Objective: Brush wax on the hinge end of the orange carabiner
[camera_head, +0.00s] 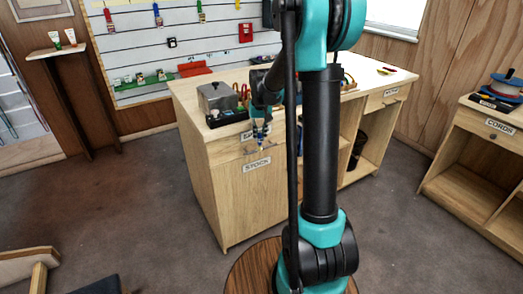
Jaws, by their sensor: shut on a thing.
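My gripper (261,142) hangs at the front left of the wooden counter (210,175), just before its drawer front. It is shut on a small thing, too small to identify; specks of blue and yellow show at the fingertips. I cannot tell whether it touches the drawer front. I cannot pick out the orange carabiner, the wax or a brush with certainty. My arm hides the middle of the counter top.
A grey metal box (217,97) and a dark tray (227,117) stand on the counter's left end. Small red and yellow items (386,71) lie at its right. A shelf unit with spools (505,86) stands at far right. Open floor (130,220) lies left.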

